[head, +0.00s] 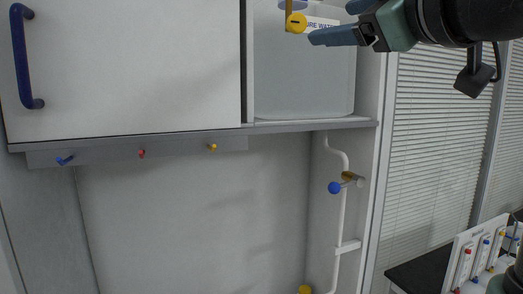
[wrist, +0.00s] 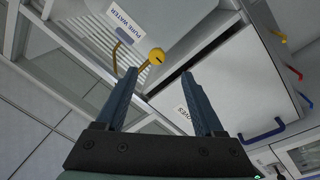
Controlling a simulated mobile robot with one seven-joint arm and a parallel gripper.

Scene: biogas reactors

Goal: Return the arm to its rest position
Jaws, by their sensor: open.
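My gripper (head: 330,26) is at the top right of the head view, partly cut off by the top edge. In the wrist view my gripper (wrist: 160,74) has its two blue-grey fingers spread, with nothing held between them. A yellow round knob (head: 296,22) shows just left of the fingertips. In the wrist view the yellow knob (wrist: 156,56) appears just past the fingertips, between their lines. A whitish container labelled PURE WATER (head: 300,85) stands in the open cabinet bay behind the knob; it also shows in the wrist view (wrist: 165,22).
A white cabinet door (head: 130,70) with a blue handle (head: 24,60) is at the left. Below are small hooks, a shelf edge (head: 300,127), and a pipe with a blue-knobbed valve (head: 335,187). Window blinds (head: 440,130) and a black bench with a tube rack (head: 470,262) are at the right.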

